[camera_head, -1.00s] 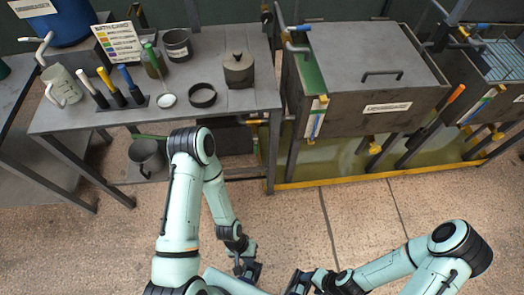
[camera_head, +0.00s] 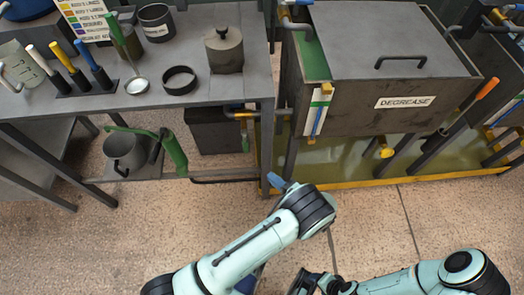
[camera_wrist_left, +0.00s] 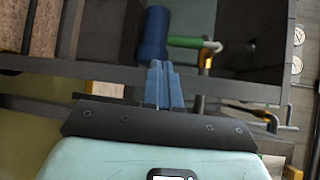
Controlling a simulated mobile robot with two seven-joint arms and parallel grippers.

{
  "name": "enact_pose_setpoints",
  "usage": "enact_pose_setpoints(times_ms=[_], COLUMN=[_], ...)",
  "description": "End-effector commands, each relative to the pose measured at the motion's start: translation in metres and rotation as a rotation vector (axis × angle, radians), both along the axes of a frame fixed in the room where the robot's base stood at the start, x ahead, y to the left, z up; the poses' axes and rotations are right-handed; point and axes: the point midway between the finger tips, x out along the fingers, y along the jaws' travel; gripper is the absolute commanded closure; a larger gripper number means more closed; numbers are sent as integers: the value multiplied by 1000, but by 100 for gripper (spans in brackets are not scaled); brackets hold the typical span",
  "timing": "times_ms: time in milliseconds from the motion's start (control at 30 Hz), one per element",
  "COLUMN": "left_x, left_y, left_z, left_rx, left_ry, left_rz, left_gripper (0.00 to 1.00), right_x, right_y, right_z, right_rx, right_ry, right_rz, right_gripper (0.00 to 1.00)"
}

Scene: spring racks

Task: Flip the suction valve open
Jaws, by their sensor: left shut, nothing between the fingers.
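Under the workbench, a dark box (camera_head: 210,132) has a pipe with yellow fittings (camera_head: 243,114) and a green handle (camera_head: 245,142) hanging down beside it. This may be the suction valve; its lever position is too small to tell. In the left wrist view, a blue cylinder (camera_wrist_left: 155,35) with a green bar (camera_wrist_left: 185,42) and a yellow-and-white pipe piece (camera_wrist_left: 206,58) lies just beyond my fingertips. My left gripper (camera_wrist_left: 163,85) is shut and empty, its blue fingers together; its tip (camera_head: 278,182) shows near the bench leg. My right gripper (camera_head: 305,282) is low at the bottom edge, its fingers unclear.
The DEGREASE tank (camera_head: 390,105) stands right of the bench, above a yellow-edged tray (camera_head: 390,180). The bench (camera_head: 120,108) holds pots and coloured-handled tools. A grey can (camera_head: 124,153) and a green-handled thing (camera_head: 172,152) are on the lower shelf. Floor in front is clear.

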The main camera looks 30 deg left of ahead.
Motion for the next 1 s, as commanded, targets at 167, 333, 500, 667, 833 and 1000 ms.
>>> enact_pose_setpoints(times_ms=[167,333,500,667,833,1000], left_x=[21,23,23,26,38,53], left_y=[-25,-28,-27,-19,7,41], left_z=[24,28,28,27,27,27], left_rx=[77,86,84,84,84,84], left_ry=[-152,-171,-168,-167,-166,-165], left_rz=[-83,-91,-90,-87,-85,-84], left_gripper=[100,100,100,100,100,100], right_x=[3,3,3,3,4,6], right_y=[-1,-1,-1,-1,-1,-2], right_z=[-8,-8,-8,-8,-9,-11], right_rx=[-3,-2,-2,-3,-4,-7], right_ry=[-7,-8,-7,-8,-10,-17], right_rz=[-2,-3,-2,-3,-4,-6], right_gripper=[40,40,40,40,40,40])
